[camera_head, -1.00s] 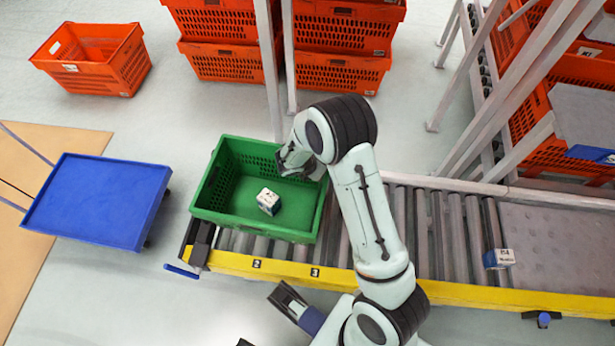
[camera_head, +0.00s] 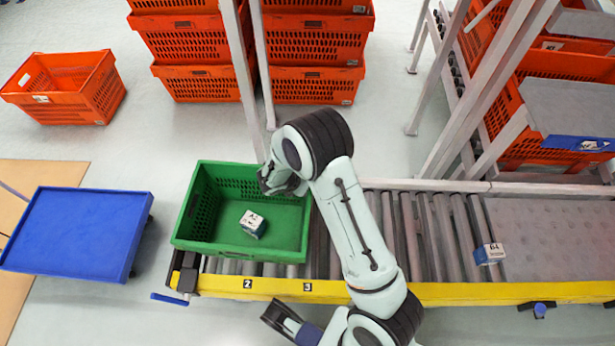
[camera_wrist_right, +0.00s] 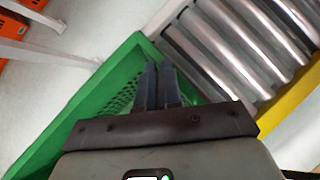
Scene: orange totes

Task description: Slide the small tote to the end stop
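The small green tote (camera_head: 205,245) sits upright on the roller conveyor, at its left end. A small white-and-blue labelled box (camera_head: 253,223) lies in it. My right gripper (camera_head: 268,178) is at the tote's back right, over the inside of the tote; the wrist hides part of the rim there. In the right wrist view the two dark fingers (camera_wrist_right: 160,80) are side by side, with almost no gap, in front of the tote's mesh wall (camera_wrist_right: 118,100). I see nothing held between them. Whether they touch the tote is unclear.
The conveyor's yellow front rail (camera_head: 400,292) carries numbers. Another small labelled box (camera_head: 489,254) is on the conveyor at right. A blue platform (camera_head: 75,235) stands left of the tote. Orange totes (camera_head: 190,45) are stacked behind; one orange tote (camera_head: 70,88) stands alone.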

